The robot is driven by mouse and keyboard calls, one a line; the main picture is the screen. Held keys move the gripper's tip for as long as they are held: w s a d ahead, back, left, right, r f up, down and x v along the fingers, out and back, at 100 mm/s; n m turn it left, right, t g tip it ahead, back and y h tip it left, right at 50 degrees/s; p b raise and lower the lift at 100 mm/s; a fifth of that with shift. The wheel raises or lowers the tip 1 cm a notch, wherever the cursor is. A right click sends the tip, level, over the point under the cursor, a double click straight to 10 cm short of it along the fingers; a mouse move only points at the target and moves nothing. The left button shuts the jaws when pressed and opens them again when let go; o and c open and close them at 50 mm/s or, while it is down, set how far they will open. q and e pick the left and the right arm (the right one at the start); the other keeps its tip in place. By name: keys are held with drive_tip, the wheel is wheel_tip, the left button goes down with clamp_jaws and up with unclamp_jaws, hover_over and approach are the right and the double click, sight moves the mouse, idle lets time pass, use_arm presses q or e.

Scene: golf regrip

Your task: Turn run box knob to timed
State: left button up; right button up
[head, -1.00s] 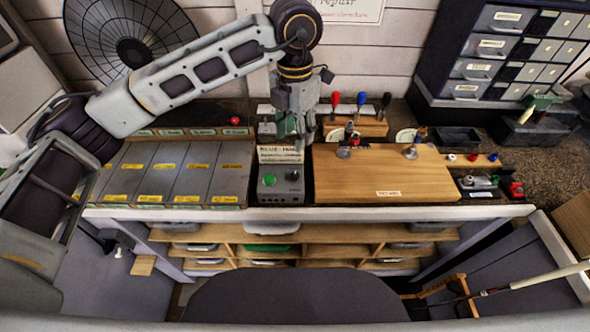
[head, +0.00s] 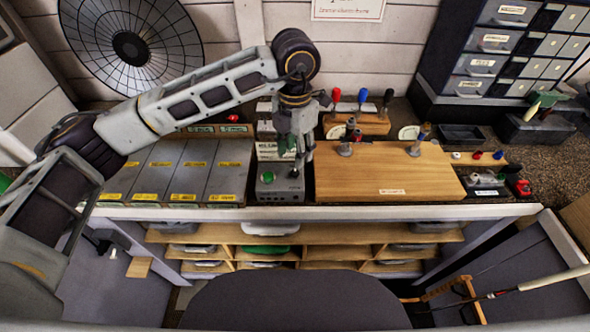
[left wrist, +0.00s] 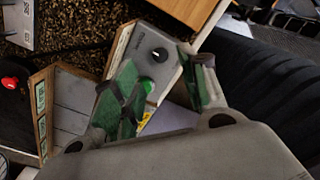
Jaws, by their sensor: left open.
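The run box (head: 280,193) is a small grey box at the bench's front edge, left of the wooden board. In the left wrist view the run box (left wrist: 174,38) shows its black round knob (left wrist: 159,54) with a pale pointer mark, and a green button (left wrist: 147,86). My left gripper (head: 293,163) hangs fingers-down over the box and hides part of its top in the head view. In the left wrist view the gripper (left wrist: 168,95) is open, with its green-padded fingers apart. The knob lies beyond the fingertips, and I see no contact. My right gripper is out of view.
Grey labelled bins (head: 170,170) stand left of the box. The wooden board (head: 385,175) lies right of it, with upright tools at its back edge. A red button (head: 232,117) sits behind the bins. Drawers (head: 520,50) stand at the back right.

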sight(295, 172)
use_arm(q)
wheel_tip(295, 172, down, 4)
drive_tip(key=shift+f+b, duration=0.15)
drive_tip(key=shift+b, duration=0.55)
drive_tip(key=shift+f, duration=0.75)
drive_tip(key=shift+f+b, duration=0.2)
drive_tip(key=shift+b, duration=0.15)
drive_tip(key=shift+f, duration=0.2)
drive_tip(key=shift+c, duration=0.9)
clamp_jaws()
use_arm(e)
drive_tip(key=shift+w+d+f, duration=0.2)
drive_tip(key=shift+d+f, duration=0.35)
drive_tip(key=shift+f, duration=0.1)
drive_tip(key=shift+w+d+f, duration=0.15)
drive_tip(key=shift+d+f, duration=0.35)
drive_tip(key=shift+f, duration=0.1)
